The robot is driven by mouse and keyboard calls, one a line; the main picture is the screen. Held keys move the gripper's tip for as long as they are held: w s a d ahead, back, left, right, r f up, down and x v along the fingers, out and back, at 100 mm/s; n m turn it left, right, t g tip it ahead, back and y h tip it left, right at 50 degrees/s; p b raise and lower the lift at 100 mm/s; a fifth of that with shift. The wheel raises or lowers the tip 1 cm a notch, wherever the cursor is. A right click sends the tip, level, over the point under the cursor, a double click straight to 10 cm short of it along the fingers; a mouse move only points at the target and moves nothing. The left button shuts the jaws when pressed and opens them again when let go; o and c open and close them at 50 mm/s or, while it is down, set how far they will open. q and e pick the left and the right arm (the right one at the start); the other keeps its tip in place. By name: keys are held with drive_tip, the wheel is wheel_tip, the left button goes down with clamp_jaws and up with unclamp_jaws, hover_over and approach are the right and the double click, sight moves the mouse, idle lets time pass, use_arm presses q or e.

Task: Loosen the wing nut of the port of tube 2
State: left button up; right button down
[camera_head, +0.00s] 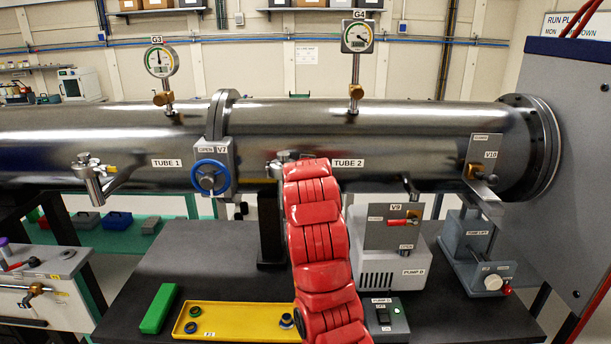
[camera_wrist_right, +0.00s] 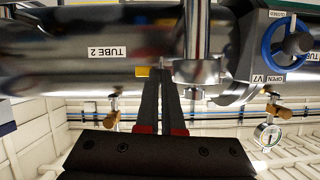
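The label TUBE 2 marks the long steel tube 2 (camera_head: 430,130). The port of tube 2 (camera_head: 283,156) shows only at its top in the head view, because my red right arm covers the rest. In the right wrist view, which is upside down, the port is a silver cylinder (camera_wrist_right: 196,30). The fingertips of my right gripper (camera_wrist_right: 161,74) are beside it, close together. A small yellow-brass piece, apparently the wing nut (camera_wrist_right: 142,72), shows right beside the tips. I cannot tell whether the fingers hold it. My left gripper is not in view.
Valve V7 with its blue handwheel (camera_head: 210,177) is just left of the port. Below are a yellow tray (camera_head: 240,319) with rings, a green block (camera_head: 159,308) and pump D (camera_head: 391,265). Tube 1's port (camera_head: 92,176) is at the left.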

drive_tip(key=shift+r, duration=0.1)
drive_tip(key=c, duration=1)
unclamp_jaws()
drive_tip(key=shift+c, duration=0.2)
drive_tip(key=shift+w, duration=0.1)
